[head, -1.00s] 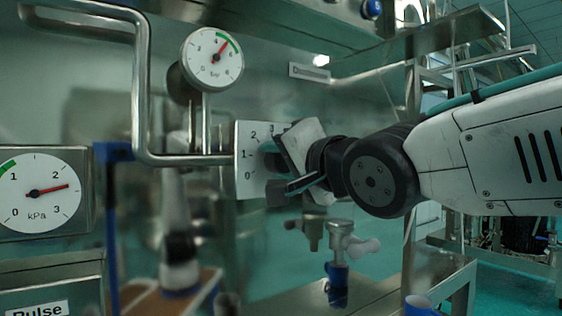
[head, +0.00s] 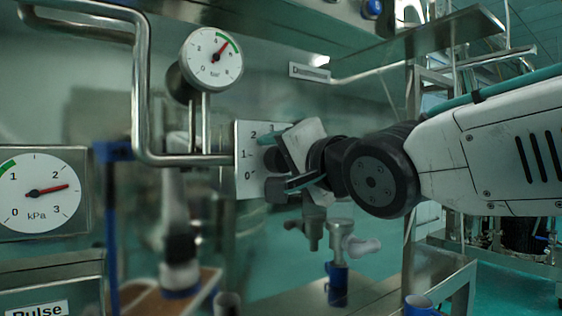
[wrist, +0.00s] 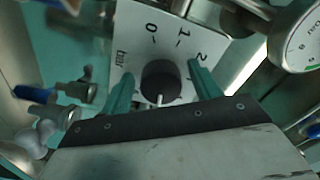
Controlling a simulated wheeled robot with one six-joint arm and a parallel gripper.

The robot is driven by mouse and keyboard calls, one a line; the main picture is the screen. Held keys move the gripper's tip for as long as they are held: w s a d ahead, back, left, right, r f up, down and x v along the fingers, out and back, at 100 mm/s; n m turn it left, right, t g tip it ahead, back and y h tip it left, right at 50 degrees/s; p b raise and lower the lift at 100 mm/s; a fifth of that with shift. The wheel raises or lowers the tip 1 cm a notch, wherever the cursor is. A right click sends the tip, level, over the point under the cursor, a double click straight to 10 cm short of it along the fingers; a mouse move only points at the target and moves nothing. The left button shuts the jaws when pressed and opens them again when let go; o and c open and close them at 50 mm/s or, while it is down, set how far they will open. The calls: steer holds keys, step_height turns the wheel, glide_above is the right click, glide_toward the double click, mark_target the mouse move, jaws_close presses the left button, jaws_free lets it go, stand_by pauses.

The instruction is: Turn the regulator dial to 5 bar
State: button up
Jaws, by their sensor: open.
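The regulator dial is a black round knob (wrist: 161,80) on a white scale plate (wrist: 138,45); in the head view the plate (head: 243,170) faces right. A white pointer mark on the knob points toward my palm in the wrist view. My gripper (wrist: 163,88) is open, with one teal finger on each side of the knob; gaps show, though contact cannot be ruled out. In the head view my gripper (head: 284,160) partly hides the knob and the higher scale numbers. The bar gauge (head: 212,58) above has its red needle pointing up right, between 4 and 6, at the green band.
A bent steel pipe (head: 142,90) runs left of the plate. A kPa gauge (head: 38,193) sits at far left. A valve with a blue part (head: 338,270) stands below my gripper. A steel shelf (head: 450,35) is above the arm.

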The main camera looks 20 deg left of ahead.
steer(key=v, duration=0.7)
steer(key=shift+s+d, duration=0.25)
steer(key=shift+d, duration=0.05)
steer(key=d+f+n+g+h, duration=0.35)
steer(key=d+f+h, duration=0.65)
steer(key=d+f, duration=0.7)
steer(key=s+d+f+m+g+h, duration=0.1)
steer(key=s+d+f+g+h, duration=0.1)
steer(key=s+d+f, duration=0.5)
steer(key=s+d+f+g+h, duration=0.1)
steer(key=s+d+f+g, duration=0.4)
steer(key=d, duration=0.6)
steer(key=shift+s+d+f+m+h, duration=0.15)
steer(key=shift+s+f+m+h, duration=0.25)
steer(key=shift+s+f, duration=0.65)
